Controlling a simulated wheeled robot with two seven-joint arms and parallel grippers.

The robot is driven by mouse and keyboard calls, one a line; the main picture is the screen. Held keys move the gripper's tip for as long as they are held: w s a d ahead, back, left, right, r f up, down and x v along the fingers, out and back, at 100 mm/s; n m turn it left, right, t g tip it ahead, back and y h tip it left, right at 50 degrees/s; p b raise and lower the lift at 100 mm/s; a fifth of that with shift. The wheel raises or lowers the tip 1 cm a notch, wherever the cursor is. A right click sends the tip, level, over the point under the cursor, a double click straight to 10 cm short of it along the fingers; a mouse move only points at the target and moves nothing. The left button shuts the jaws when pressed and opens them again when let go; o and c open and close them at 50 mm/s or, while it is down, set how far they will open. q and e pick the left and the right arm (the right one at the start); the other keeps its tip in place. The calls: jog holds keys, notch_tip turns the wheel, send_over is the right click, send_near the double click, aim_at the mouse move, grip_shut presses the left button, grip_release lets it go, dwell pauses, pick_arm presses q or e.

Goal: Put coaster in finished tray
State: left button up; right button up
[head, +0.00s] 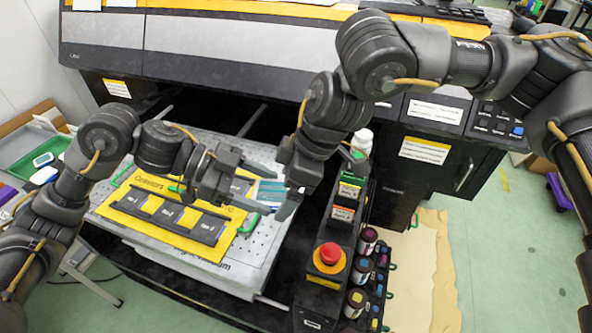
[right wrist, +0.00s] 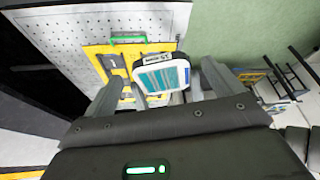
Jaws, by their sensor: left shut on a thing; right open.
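The coaster (head: 267,193) has teal stripes and a white edge. It is raised over the right end of the yellow coaster jig (head: 128,208), and also shows in the right wrist view (right wrist: 163,76). My left gripper (head: 262,190) is shut on it by opposite edges. My right gripper (head: 287,184) is open, with its fingers on either side of the coaster in the right wrist view (right wrist: 163,88); I cannot tell whether they touch it. A green tray (head: 22,166) at the far left has light coaster-like pieces (head: 43,160) in or beside it. I cannot read which tray is the finished one.
The jig, with dark slotted holders (head: 166,212), lies on a perforated printer bed (head: 225,268). A red stop button (head: 330,254) and ink bottles (head: 355,300) stand right of the bed. The large printer (head: 230,60) is behind. A purple tray edge (head: 8,194) shows at the left.

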jog(key=shift+a+f, duration=0.15)
jog(key=shift+f, duration=0.1)
jog(key=c, duration=1.1)
pick_arm(q)
jog(key=o, duration=1.1)
pick_arm(e)
jog(key=shift+c, duration=0.3)
pick_arm(q)
jog(key=shift+o, duration=0.2)
